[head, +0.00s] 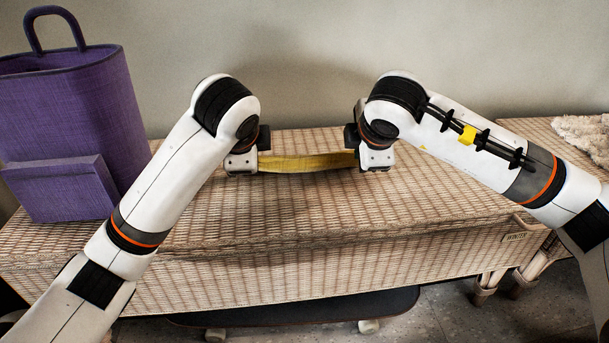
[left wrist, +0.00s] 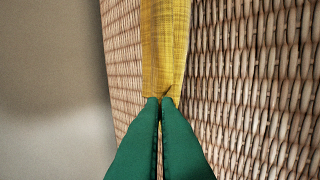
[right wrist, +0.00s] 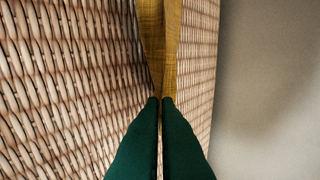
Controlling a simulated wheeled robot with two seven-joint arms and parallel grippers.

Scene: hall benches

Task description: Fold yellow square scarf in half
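The yellow scarf (head: 308,162) is a narrow band stretched between my two grippers above the woven bench (head: 330,215), near its back edge. My left gripper (head: 257,164) is shut on the scarf's left end, and my right gripper (head: 358,160) is shut on its right end. In the left wrist view the green fingers (left wrist: 160,100) pinch the yellow cloth (left wrist: 165,45). In the right wrist view the green fingers (right wrist: 160,101) also pinch the cloth (right wrist: 160,40), which narrows toward them. Whether the scarf touches the bench cannot be told.
A purple bag (head: 75,125) with a handle stands at the bench's left end. A fluffy cream cloth (head: 585,135) lies at the far right. A wall (head: 300,50) rises behind the bench. The front of the bench top is clear. A dark wheeled board (head: 300,308) is below.

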